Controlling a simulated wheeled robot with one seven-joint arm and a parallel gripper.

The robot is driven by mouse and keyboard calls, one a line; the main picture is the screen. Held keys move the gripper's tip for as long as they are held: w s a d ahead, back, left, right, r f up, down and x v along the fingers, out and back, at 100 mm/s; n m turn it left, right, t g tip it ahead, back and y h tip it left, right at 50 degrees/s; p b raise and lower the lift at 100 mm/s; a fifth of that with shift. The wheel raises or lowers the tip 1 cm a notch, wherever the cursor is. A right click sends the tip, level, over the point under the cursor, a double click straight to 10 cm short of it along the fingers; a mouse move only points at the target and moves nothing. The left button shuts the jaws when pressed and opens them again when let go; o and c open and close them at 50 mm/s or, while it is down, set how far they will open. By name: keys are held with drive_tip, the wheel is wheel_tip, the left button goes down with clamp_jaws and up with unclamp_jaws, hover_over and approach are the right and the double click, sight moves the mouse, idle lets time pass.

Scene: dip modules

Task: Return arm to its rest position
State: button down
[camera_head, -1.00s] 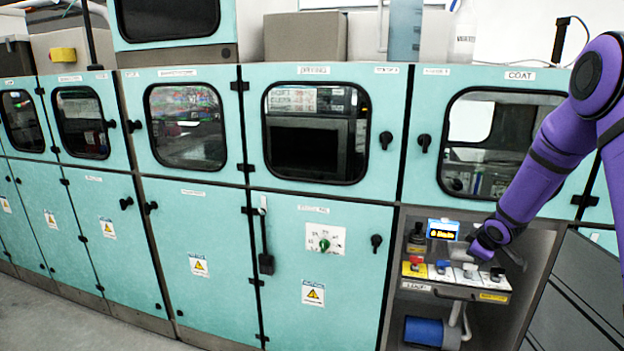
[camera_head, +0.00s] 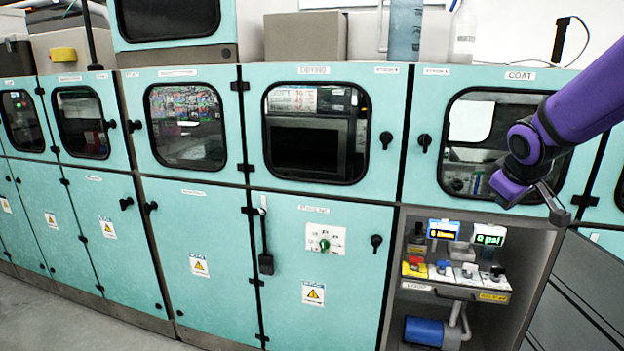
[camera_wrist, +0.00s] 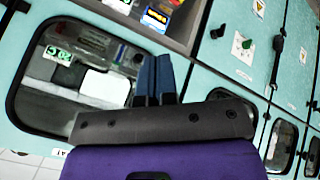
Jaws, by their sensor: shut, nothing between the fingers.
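My purple arm reaches in from the right in the head view. Its gripper (camera_head: 560,212) is in front of the lower right edge of the COAT cabinet window (camera_head: 492,148), above and right of the control niche. In the wrist view the two blue-grey fingers of my gripper (camera_wrist: 153,78) lie together. They are shut with nothing between them, and the COAT window (camera_wrist: 75,75) shows behind them. The gripper touches nothing that I can see.
The control niche holds a blue-lit display (camera_head: 443,229), a green "0 psi" display (camera_head: 489,234), a control panel with several knobs (camera_head: 455,277) and a blue cylinder (camera_head: 424,331). Teal cabinets (camera_head: 215,250) line the left. Grey floor (camera_head: 60,320) is clear at lower left.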

drive_tip(key=s+a+r+m+y, duration=0.1)
drive_tip(key=s+a, duration=0.3)
drive_tip(key=s, duration=0.9)
drive_tip(key=s+a+r+m+g+y, duration=0.1)
drive_tip(key=s+a+r+m, duration=0.2)
drive_tip(key=s, duration=1.1)
drive_tip(key=a+r, duration=0.1)
drive_tip(key=a, duration=0.1)
drive_tip(key=shift+a+r+y, duration=0.3)
drive_tip(key=shift+r+y, duration=0.05)
drive_tip(key=shift+y, duration=0.05)
